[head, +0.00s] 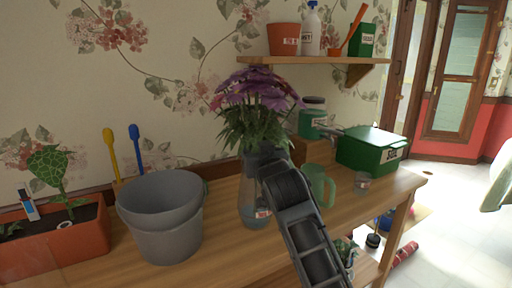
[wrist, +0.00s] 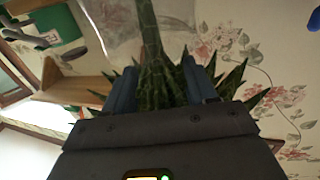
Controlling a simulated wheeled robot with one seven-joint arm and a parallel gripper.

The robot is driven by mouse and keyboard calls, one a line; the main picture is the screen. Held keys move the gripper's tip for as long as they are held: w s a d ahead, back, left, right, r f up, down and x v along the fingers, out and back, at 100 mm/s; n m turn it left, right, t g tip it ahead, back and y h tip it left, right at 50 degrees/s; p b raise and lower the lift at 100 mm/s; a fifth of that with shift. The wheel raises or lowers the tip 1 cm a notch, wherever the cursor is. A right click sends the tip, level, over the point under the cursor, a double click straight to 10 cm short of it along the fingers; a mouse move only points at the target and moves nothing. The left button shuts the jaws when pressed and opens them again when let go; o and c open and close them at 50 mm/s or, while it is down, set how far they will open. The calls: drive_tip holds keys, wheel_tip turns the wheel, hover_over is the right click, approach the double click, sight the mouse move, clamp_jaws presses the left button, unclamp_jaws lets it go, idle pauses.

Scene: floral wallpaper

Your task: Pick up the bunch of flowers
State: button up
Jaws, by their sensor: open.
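The bunch of flowers (head: 256,90) has purple petals above spiky green leaves and stands upright in a clear glass vase (head: 250,205) on the wooden table. In the head view, my gripper (head: 264,154) is at the vase's mouth, just under the leaves, and my arm hides part of the vase. In the wrist view, my gripper (wrist: 160,88) is open, with its two fingers on either side of the green stems (wrist: 151,45). Part of the glass vase (wrist: 110,22) shows there too. I cannot tell whether the fingers touch the stems.
A wooden shelf (head: 330,60) with containers hangs above right.

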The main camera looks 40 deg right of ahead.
drive_tip(key=shift+w+d, duration=0.2)
drive_tip(key=shift+w, duration=0.15)
clamp_jaws()
idle(0.3)
